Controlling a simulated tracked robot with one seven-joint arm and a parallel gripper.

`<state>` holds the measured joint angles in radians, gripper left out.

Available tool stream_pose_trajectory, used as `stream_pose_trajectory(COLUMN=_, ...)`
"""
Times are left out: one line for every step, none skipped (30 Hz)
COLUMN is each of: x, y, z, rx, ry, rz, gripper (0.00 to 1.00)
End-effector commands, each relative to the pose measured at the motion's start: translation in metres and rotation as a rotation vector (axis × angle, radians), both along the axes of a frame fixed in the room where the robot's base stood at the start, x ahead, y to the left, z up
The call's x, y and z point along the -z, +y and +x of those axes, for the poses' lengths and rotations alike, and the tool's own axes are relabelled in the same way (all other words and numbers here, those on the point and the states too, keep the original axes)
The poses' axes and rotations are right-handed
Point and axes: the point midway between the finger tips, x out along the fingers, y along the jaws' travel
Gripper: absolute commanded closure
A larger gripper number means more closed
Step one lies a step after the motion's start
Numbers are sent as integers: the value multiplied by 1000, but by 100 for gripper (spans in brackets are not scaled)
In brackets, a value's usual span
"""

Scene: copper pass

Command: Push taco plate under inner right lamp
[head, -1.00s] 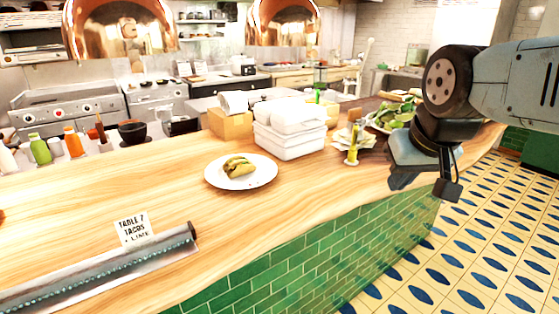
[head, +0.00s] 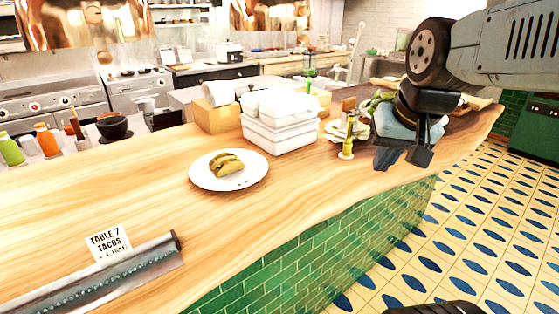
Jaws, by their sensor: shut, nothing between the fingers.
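The taco plate (head: 204,181), a white round plate with one folded taco (head: 226,165) on it, sits on the wooden counter left of the stacked white containers. Two copper lamps hang at the top, one at the left (head: 85,22) and one near the middle (head: 270,14), both cut off by the frame's top edge. I cannot tell which is the inner right lamp. My gripper (head: 404,160) is at the right, over the counter's front edge, well apart from the plate. Its fingers point down, shut and empty.
A yellow-green bottle (head: 347,149) and papers are near my gripper. A metal ticket rail (head: 100,280) with a "Table 7 tacos" ticket (head: 108,243) lies front left. Counter between plate and front edge is clear.

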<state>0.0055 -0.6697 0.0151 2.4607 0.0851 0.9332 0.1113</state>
Motion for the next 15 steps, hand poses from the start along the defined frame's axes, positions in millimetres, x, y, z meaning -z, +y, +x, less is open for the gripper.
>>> stream_pose_trajectory(x=1, y=4, z=9, rx=40, ry=36, rz=43, gripper=100)
stream_pose_trajectory(x=2, y=7, z=14, rx=69, ry=61, rz=74, gripper=100)
stream_pose_trajectory(x=3, y=10, z=22, rx=111, ry=92, rz=118, gripper=100)
stream_pose_trajectory(x=4, y=13, z=27, rx=143, ry=116, rz=150, gripper=100)
stream_pose_trajectory(x=5, y=15, z=33, rx=176, ry=143, rz=182, gripper=100)
stream_pose_trajectory(x=6, y=19, z=41, rx=219, ry=176, rz=223, gripper=100)
stream_pose_trajectory(x=7, y=21, z=47, rx=252, ry=202, rz=252, gripper=100)
stream_pose_trajectory(x=8, y=24, z=53, rx=286, ry=229, rz=283, gripper=100)
stream_pose_trajectory(x=9, y=27, z=61, rx=331, ry=264, rz=321, gripper=100)
stream_pose_trajectory(x=10, y=29, z=67, rx=365, ry=290, rz=350, gripper=100)
stream_pose_trajectory(x=11, y=32, z=73, rx=399, ry=317, rz=377, gripper=100)
stream_pose_trajectory(x=13, y=35, z=81, rx=444, ry=354, rz=414, gripper=100)
stream_pose_trajectory(x=15, y=37, z=88, rx=478, ry=381, rz=441, gripper=100)
stream_pose_trajectory(x=16, y=39, z=95, rx=513, ry=409, rz=466, gripper=100)
stream_pose_trajectory(x=18, y=42, z=104, rx=558, ry=447, rz=500, gripper=100)
